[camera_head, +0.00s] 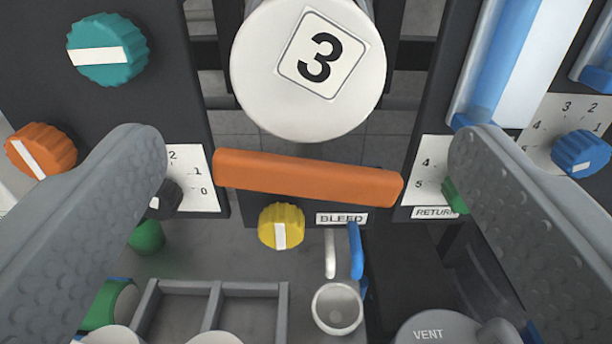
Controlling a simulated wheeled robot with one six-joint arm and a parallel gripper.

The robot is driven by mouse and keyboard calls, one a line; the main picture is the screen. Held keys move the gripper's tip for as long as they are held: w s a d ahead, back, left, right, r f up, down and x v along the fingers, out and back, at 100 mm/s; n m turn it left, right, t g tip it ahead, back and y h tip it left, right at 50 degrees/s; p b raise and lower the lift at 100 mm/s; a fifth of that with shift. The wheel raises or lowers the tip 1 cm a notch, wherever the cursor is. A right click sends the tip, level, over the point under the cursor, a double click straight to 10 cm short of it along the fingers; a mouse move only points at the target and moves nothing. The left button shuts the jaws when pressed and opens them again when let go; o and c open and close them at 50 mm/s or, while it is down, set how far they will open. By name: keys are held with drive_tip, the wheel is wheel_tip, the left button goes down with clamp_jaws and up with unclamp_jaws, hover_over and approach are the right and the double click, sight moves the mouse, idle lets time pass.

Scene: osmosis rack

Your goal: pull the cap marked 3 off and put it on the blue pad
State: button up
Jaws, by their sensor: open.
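The white round cap marked 3 (262,82) is at the top middle, its black 3 on a tilted square label. Its upper edge is cut off by the frame. My gripper (310,152) is open, with one grey finger at the left and one at the right. The cap lies between and above the fingertips in the picture, and neither finger appears to touch it. No blue pad can be made out in this view.
An orange bar (306,178) crosses just below the cap, between the fingertips. A yellow knob (281,227), a teal knob (107,50) and an orange knob (40,151) are on dark panels. Below are a grey divided tray (214,306), a small cup (337,308) and a VENT lid (432,330).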

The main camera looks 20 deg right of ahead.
sight(307, 77)
drive_tip(key=shift+x, duration=5.3)
drive_tip(key=c, duration=1.2)
drive_tip(key=shift+s, duration=0.2)
drive_tip(key=shift+v, duration=2.05)
drive_tip(key=shift+a, duration=0.1)
drive_tip(key=shift+v, duration=3.5)
